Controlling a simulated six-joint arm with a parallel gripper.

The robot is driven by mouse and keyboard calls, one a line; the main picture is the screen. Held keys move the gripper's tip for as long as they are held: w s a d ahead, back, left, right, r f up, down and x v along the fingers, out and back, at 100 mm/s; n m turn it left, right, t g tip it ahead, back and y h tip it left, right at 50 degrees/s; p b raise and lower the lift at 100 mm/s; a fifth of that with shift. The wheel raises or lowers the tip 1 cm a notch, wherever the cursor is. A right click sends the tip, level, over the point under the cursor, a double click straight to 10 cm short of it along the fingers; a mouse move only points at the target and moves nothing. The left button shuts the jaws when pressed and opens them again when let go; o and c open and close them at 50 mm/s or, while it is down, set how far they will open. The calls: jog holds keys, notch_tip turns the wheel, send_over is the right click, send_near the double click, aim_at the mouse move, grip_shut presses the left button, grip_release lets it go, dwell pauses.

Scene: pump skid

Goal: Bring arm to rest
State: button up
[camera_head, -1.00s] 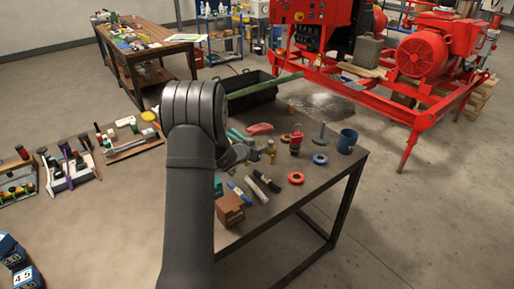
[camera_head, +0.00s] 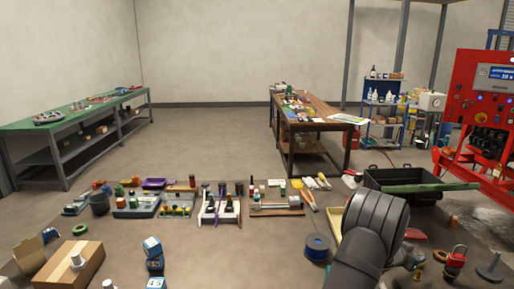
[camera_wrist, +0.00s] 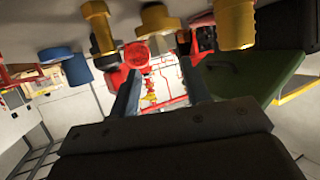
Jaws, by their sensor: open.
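My arm (camera_head: 372,232) rises at the lower right of the head view, over the near table. Its rounded dark joint hides most of what is beyond it, and the gripper's fingers cannot be made out there. In the wrist view my gripper (camera_wrist: 160,78) has its two dark fingers apart with nothing between them. Brass fittings (camera_wrist: 100,28) and a red part (camera_wrist: 135,55) show beyond the fingers, near the top of that view. The wrist picture looks upside down, with the table surface along its top.
A black bin (camera_head: 405,181) with a green strip across it stands just behind my arm. Racks of small parts (camera_head: 219,210) and a cardboard box (camera_head: 73,268) fill the table leftward.

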aim_at(419, 255)
jog(key=x, duration=0.5)
jog(key=shift+w+d+f, duration=0.1)
jog(key=shift+d, duration=0.15)
jog(key=shift+w+d+f, duration=0.1)
jog(key=shift+d+f, duration=0.1)
jog(key=shift+f, duration=0.15)
jog(key=shift+r, duration=1)
